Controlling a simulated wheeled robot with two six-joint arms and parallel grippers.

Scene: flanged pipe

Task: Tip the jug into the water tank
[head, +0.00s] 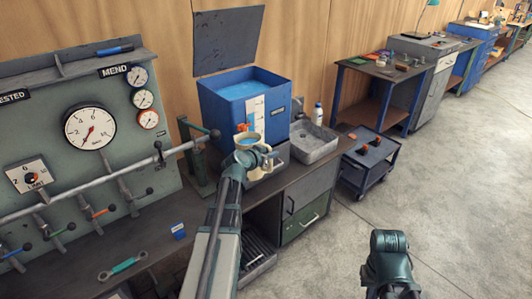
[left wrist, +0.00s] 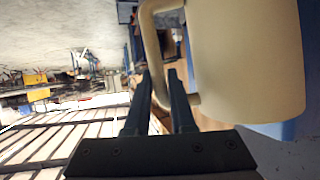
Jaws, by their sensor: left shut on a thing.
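The cream jug (head: 243,143) is in front of the blue water tank (head: 222,112), at about the level of its lower front. It looks roughly upright, with a bluish patch inside its mouth. The tank's lid (head: 228,40) stands raised behind it, and blue water (head: 255,85) shows inside. My left gripper (head: 266,158) is shut on the jug's handle. In the left wrist view, the jug's pale body (left wrist: 245,60) fills the upper right, and the gripper fingers (left wrist: 160,92) are at the lower part of the handle (left wrist: 150,40). My right gripper is out of view.
A gauge panel (head: 80,130) with pipes stands at left. A green wrench (head: 128,266) lies on the bench. A low cart (head: 370,160) stands beyond; the floor at right is clear.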

